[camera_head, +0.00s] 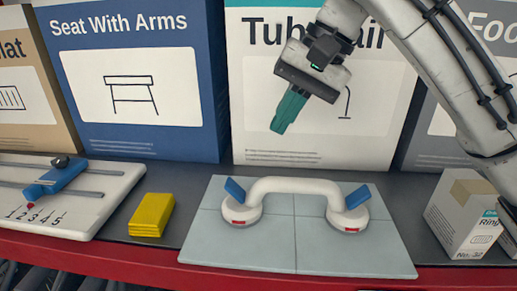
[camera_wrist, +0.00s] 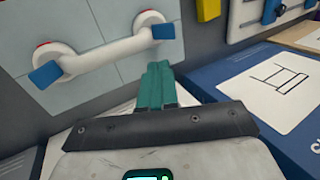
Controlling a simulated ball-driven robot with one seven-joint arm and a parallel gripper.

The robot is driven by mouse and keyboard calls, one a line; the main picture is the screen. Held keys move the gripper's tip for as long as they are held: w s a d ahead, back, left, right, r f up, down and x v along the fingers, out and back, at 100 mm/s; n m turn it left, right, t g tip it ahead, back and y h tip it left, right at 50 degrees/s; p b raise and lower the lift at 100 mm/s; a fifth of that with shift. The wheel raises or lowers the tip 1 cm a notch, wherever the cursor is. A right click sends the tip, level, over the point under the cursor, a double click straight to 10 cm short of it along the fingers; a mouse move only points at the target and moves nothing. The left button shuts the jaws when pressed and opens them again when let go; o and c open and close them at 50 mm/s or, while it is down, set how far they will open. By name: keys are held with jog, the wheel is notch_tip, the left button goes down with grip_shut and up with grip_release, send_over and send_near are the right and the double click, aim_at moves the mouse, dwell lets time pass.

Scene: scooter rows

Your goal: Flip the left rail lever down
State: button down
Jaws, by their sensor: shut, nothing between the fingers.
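A white grab rail (camera_head: 295,185) with two round end cups lies on a pale tiled panel (camera_head: 300,240). The left lever (camera_head: 235,189), a blue tab, sticks up and out from the left cup. The right lever (camera_head: 358,196) sticks up likewise. In the wrist view, seen from the opposite side, the left lever (camera_wrist: 163,31) is at the rail's right end and the right lever (camera_wrist: 45,75) at its left end. My gripper (camera_head: 280,125), with teal fingers, is shut and empty above the rail, touching nothing. Its fingertips (camera_wrist: 158,66) also show in the wrist view.
A yellow block (camera_head: 152,214) lies left of the panel, beside a white slider board (camera_head: 100,190). A small Ring box (camera_head: 465,220) stands at the right. Large boxes, including the blue Seat With Arms box (camera_head: 135,85), line the back. A red edge (camera_head: 130,262) runs along the front.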

send_near(227, 182)
jog(key=f, duration=0.4)
jog(key=a+f, duration=0.1)
jog(key=f, duration=0.1)
jog(key=shift+w+p, duration=0.15)
jog(key=shift+p, duration=0.15)
jog(key=shift+a+f, duration=0.3)
jog(key=shift+a, duration=0.05)
jog(key=shift+a+p, duration=0.6)
jog(key=shift+p, duration=0.75)
jog(key=a+p, duration=0.1)
jog(key=p, duration=0.3)
jog(key=shift+a, duration=0.3)
jog(key=a+f+p, duration=0.1)
jog(key=p, duration=0.3)
jog(key=shift+a+f, duration=0.4)
jog(key=shift+w+d+f, duration=0.1)
jog(key=shift+f, duration=0.05)
jog(key=shift+d, duration=0.1)
